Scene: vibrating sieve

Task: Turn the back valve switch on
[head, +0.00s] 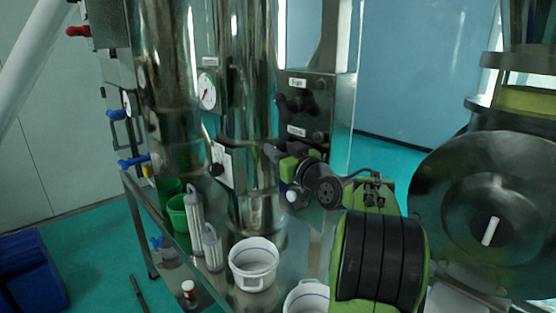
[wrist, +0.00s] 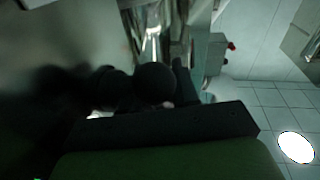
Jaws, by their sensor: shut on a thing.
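A dark control panel (head: 306,112) with two white labels and several black knobs stands at the middle of the head view. My gripper (head: 280,157) is at the panel's lower left side. It is shut on a dark knob, which the gripper mostly hides in the head view. In the wrist view a dark rounded knob (wrist: 155,82) shows close up at the gripper, in deep shadow.
Tall steel cylinders (head: 165,70) with a round gauge (head: 207,91) stand left of the panel. White tubs (head: 253,265) and a green bucket (head: 178,213) sit below. Blue-handled valves (head: 134,161) are at the left. A large round steel machine (head: 455,215) stands at the right.

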